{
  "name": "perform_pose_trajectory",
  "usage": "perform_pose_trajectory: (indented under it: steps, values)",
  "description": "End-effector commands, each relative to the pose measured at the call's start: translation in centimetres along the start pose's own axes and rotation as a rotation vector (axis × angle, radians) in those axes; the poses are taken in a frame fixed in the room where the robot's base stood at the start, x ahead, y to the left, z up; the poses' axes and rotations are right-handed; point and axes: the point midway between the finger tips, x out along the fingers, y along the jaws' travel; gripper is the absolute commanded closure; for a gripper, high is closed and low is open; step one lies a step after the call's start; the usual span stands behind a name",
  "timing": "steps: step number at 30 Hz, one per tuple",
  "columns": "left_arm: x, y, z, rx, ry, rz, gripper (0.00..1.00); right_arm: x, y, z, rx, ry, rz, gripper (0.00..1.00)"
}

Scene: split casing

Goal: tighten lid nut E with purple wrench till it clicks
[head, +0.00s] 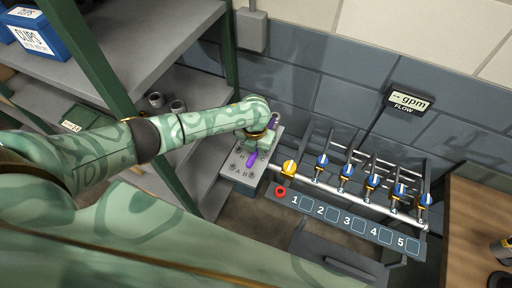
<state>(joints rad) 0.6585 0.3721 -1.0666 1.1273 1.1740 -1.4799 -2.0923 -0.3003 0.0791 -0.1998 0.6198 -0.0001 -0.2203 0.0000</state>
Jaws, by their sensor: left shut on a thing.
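The split casing (241,174) is a grey box at the foot of the shelf post, with letters such as A and B and small nuts on its top. My left gripper (257,150) is over the casing's far side and is shut on the purple wrench (252,158), whose purple part points down toward the casing top. A purple bit (274,121) also shows beyond my wrist. Lid nut E is hidden or too small to make out, so I cannot tell whether the wrench is on it. My right gripper is not in view.
A pipe rack (350,197) with several blue-handled valves, one yellow valve (290,168) and a numbered board (352,226) stands right of the casing. A red ring (280,191) is at the board's left end. A shelf with a blue clips box (37,37) is at left.

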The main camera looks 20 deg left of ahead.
Motion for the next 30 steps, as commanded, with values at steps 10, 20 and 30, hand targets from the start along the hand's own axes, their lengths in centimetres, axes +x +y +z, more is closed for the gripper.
perform_pose_trajectory:
  steps: [10,20,30]
  values:
    - [0.2,0.0,0.0,0.0,-0.001,-0.001,1.0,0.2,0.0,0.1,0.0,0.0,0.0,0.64]
    - [1.4,0.0,0.0,0.0,-0.001,-0.001,1.0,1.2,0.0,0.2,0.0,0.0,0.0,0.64]
    - [2.6,0.0,-0.1,0.0,-0.001,-0.001,1.0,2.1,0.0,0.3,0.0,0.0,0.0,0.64]
